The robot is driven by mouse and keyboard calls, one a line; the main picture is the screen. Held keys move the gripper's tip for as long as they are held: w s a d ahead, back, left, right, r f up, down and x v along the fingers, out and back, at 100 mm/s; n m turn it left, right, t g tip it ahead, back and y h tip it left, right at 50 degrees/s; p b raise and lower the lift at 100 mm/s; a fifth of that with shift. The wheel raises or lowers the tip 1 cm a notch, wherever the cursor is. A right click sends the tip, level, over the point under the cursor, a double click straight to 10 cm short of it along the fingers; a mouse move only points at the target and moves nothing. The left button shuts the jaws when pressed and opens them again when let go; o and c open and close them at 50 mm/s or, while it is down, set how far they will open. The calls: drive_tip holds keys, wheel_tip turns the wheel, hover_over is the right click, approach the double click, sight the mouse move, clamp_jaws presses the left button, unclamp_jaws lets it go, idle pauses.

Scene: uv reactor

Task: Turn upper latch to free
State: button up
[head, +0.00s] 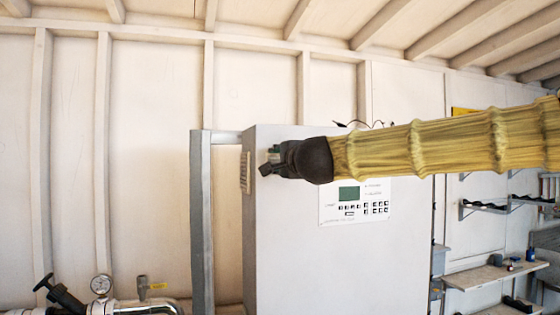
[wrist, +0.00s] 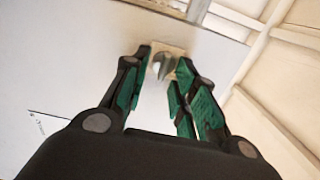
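The upper latch (wrist: 162,66) shows in the wrist view as a small grey curved metal piece on a beige plate, on the pale cabinet face. My gripper (wrist: 164,72) is open, with one green-padded finger on each side of the latch. Small gaps seem to remain between the pads and the latch; I cannot tell whether either finger touches it. In the head view my gripper (head: 270,163) is at the upper left edge of the tall grey-white cabinet (head: 290,240), and the latch cannot be made out there.
A control panel (head: 356,202) with a green screen is on the cabinet front, below my arm. A grey upright post (head: 201,225) stands left of the cabinet. Pipes with a gauge (head: 102,284) are at lower left. Shelves (head: 490,274) hang at right.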

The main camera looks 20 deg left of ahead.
drive_tip(key=v, duration=1.2)
idle(0.4)
